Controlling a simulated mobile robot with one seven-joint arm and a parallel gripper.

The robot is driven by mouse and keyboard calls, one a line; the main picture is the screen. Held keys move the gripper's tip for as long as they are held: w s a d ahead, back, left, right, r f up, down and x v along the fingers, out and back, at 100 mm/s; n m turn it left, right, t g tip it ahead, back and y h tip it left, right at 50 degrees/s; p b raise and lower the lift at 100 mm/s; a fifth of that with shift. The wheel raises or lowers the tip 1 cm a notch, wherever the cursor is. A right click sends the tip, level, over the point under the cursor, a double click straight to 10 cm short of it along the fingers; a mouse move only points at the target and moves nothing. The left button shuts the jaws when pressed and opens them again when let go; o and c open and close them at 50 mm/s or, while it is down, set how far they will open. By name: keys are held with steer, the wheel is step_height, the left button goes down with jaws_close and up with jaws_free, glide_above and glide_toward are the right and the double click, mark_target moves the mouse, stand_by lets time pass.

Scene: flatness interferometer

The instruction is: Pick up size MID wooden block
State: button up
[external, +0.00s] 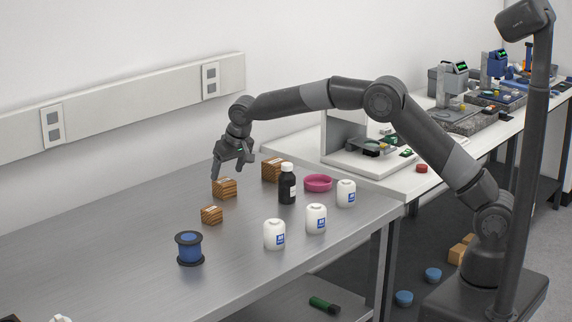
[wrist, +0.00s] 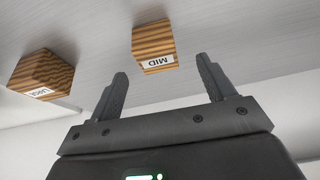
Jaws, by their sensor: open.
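The MID wooden block (wrist: 155,48) is a striped brown cube with a white label reading MID. In the wrist view it sits on the metal table, beyond the fingertips and roughly in line with the gap between them. In the external view the middle one of three wooden blocks (external: 225,188), just below my gripper (external: 232,170), appears to be this block. My gripper is open and empty; both fingers show in the wrist view (wrist: 162,66), apart from the block. A larger block (wrist: 40,76), its label partly readable, lies to the left in the wrist view.
Another wooden block (external: 271,169) stands behind right, and a smaller one (external: 211,215) in front. A dark bottle (external: 287,185), pink dish (external: 318,183), several white jars (external: 316,218) and a blue spool (external: 189,248) share the table.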

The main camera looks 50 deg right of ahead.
mark_target(225, 181)
steer(key=x, duration=0.7)
steer(key=shift+d, duration=0.25)
steer(key=shift+c, duration=0.4)
steer(key=c, duration=1)
steer(key=shift+r, duration=0.15)
